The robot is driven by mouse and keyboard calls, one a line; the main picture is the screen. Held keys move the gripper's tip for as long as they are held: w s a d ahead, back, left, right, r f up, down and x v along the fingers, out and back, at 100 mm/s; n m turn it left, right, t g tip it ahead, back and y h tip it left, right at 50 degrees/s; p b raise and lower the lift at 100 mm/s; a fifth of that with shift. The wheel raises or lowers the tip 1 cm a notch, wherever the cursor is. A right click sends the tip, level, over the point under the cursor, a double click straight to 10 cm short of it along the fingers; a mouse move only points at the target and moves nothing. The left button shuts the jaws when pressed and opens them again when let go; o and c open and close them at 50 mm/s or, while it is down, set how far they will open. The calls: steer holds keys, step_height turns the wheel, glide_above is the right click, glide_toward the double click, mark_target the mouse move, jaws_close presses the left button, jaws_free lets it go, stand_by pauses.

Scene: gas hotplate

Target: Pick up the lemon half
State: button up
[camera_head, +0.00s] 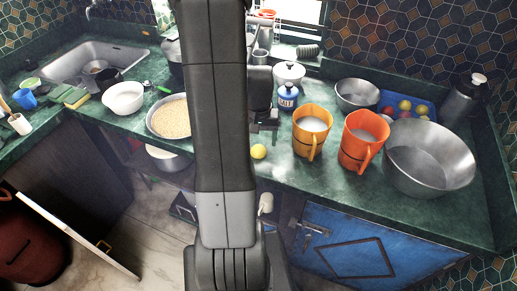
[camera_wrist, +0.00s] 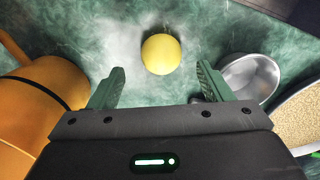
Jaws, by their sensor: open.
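The lemon half (camera_head: 258,152) is a small yellow piece on the green counter, near its front edge. It looks round and smooth in the wrist view (camera_wrist: 161,54), where it lies between the lines of the two fingers and a little beyond their tips. My gripper (camera_wrist: 160,70) is open and empty, with one finger on each side of that gap. In the head view my arm hides most of the gripper, and only a dark part of it shows behind the lemon half.
An orange mug (camera_head: 312,128) stands close to the right of the lemon half; it fills the left of the wrist view (camera_wrist: 42,100). A red-orange mug (camera_head: 362,140) and a large metal bowl (camera_head: 428,158) stand farther right. A tray of grain (camera_head: 170,117) is left. A blue jar (camera_head: 287,97) stands behind.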

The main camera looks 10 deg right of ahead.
mark_target(258, 147)
steer(key=shift+s+a+f, duration=0.1)
steer(key=shift+a+f, duration=0.05)
steer(key=shift+f, duration=1.55)
steer(key=shift+c, duration=0.4)
steer(key=c, duration=1)
steer(key=shift+o, duration=0.2)
steer(key=shift+r, duration=0.1)
